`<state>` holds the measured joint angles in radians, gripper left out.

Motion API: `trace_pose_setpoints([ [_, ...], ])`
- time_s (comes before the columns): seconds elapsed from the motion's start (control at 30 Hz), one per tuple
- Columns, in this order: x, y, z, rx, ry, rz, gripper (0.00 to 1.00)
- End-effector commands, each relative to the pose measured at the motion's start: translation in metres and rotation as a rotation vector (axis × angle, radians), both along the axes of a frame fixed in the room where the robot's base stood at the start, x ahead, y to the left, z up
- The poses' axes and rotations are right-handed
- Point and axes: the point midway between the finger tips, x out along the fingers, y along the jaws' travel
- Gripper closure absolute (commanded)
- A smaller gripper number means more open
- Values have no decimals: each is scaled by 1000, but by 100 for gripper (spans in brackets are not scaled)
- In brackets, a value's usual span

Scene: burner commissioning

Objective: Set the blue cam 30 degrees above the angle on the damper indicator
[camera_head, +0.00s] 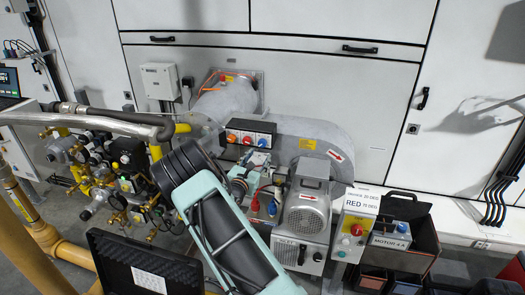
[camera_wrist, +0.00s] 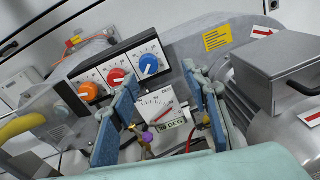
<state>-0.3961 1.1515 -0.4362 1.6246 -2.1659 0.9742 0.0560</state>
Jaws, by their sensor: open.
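The blue cam (camera_wrist: 148,64) is a round blue knob with a pale pointer mark on a white scale, at the right end of a dark three-knob panel. It also shows small in the head view (camera_head: 264,140). The damper indicator (camera_wrist: 159,106) is a white dial with a red needle, below the panel. A label under it ends in "DEG"; its first digit is unclear, 2 or 7. My gripper (camera_wrist: 160,80) is open and empty, its blue-grey fingers either side of the indicator in the wrist view, apart from the cam. The cam's exact angle is too small to read.
An orange knob (camera_wrist: 89,92) and a red knob (camera_wrist: 116,76) sit left of the blue one. A grey motor (camera_head: 306,210) stands to the right. A sign (camera_head: 362,200) with "RED" and degree text stands farther right. Brass valves and pipes (camera_head: 105,170) crowd the left.

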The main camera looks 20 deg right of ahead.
Motion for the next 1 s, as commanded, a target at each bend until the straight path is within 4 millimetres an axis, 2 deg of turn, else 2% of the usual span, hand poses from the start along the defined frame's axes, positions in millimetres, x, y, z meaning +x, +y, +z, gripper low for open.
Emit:
trace_pose_setpoints([
  [0.03,4,6,-9,-23,-7,28,57],
  [0.13,10,14,-12,-47,-19,62,57],
  [0.23,15,12,-12,-50,-23,68,57],
  [0.7,75,-30,-13,-50,-22,65,57],
  [1.0,96,-44,-12,-48,-20,66,57],
])
